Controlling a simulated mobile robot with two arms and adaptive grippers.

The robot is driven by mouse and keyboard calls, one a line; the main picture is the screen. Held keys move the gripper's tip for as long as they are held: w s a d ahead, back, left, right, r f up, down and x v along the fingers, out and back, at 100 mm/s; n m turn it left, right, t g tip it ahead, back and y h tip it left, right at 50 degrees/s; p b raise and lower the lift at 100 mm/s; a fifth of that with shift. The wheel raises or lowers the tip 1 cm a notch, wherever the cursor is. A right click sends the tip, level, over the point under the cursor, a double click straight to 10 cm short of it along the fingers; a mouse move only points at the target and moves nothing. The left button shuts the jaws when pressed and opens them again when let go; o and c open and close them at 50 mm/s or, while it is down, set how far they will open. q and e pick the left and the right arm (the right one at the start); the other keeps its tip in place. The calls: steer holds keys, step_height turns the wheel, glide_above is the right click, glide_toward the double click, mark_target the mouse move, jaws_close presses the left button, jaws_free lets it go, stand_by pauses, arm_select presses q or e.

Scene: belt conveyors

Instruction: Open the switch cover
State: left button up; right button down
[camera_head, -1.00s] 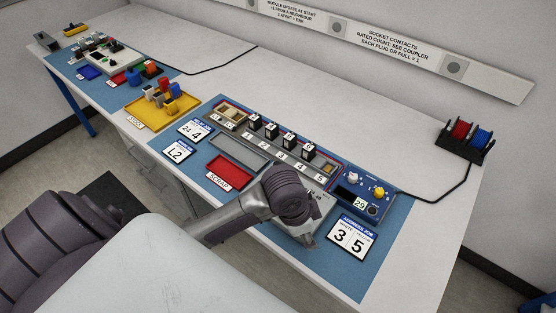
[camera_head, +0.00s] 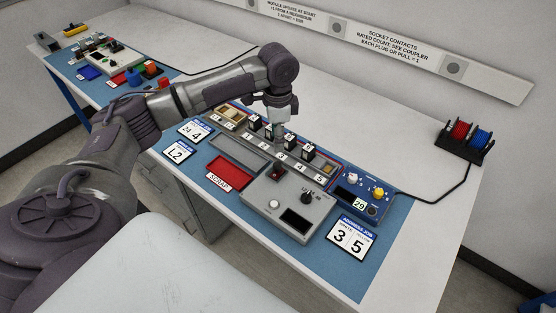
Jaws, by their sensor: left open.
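A small dark red part that looks like the switch cover (camera_head: 277,171) sits at the back left of a grey control box (camera_head: 262,187). It is too small to tell whether it is down or raised. The box also has a white button (camera_head: 273,204), a black knob (camera_head: 307,198) and a dark display (camera_head: 296,219). My left gripper (camera_head: 279,138) points down over the row of black modules, behind the red part and apart from it in the picture. It is open and holds nothing that I can see. My right gripper is out of view.
Several black modules (camera_head: 309,151) stand in a numbered rack behind the box. A blue panel with knobs (camera_head: 365,192) is at its right. A red scrap tray (camera_head: 231,173) and a grey tray (camera_head: 238,151) lie left. Red and blue spools (camera_head: 462,132) stand at the far right.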

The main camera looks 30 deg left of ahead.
mark_target(278, 164)
arm_select(q)
step_height(278, 164, down, 10)
steer(key=shift+f+p, duration=0.1)
steer(key=shift+p, duration=0.4)
jaws_close()
